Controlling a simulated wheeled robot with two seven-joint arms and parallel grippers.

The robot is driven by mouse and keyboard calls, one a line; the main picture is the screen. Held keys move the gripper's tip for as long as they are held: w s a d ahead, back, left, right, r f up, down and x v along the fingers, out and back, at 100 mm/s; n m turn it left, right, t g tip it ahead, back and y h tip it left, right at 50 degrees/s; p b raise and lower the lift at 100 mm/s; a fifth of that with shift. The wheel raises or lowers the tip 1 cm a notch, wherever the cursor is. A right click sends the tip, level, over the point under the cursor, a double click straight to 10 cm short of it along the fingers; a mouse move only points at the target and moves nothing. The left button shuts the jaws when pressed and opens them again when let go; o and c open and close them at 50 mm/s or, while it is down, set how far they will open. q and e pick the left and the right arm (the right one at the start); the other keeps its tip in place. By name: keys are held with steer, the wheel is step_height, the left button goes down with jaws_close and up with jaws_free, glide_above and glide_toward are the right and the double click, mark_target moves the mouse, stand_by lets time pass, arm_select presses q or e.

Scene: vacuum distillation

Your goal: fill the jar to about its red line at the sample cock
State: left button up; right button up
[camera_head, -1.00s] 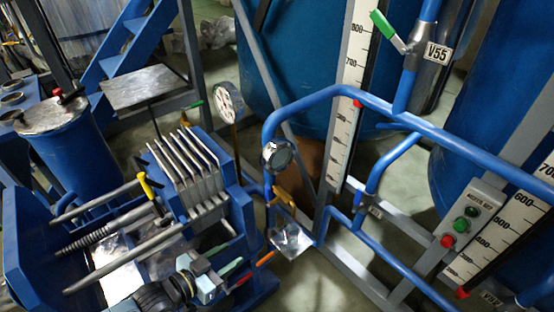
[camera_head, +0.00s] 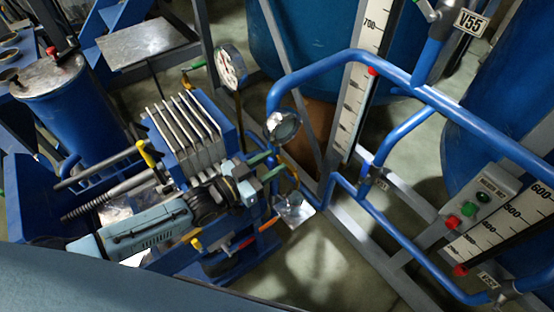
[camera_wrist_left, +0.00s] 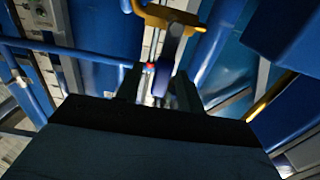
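My left gripper (camera_head: 267,166) reaches in from the left, its two greenish fingers apart, close to the blue pipe frame. In the left wrist view, a yellow handle (camera_wrist_left: 165,17) on a grey stem shows ahead between the dark fingers (camera_wrist_left: 157,92); contact cannot be told. A shiny metal plate or tray (camera_head: 294,208) is below the cock. I cannot make out the jar or its red line. My right gripper is not in view.
A ribbed filter press (camera_head: 188,135) stands left of the gripper. A box with red and green buttons (camera_head: 478,200) is at right. Floor at lower middle is clear.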

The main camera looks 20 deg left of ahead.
arm_select(q)
steer(key=shift+x, duration=1.15)
jaws_close()
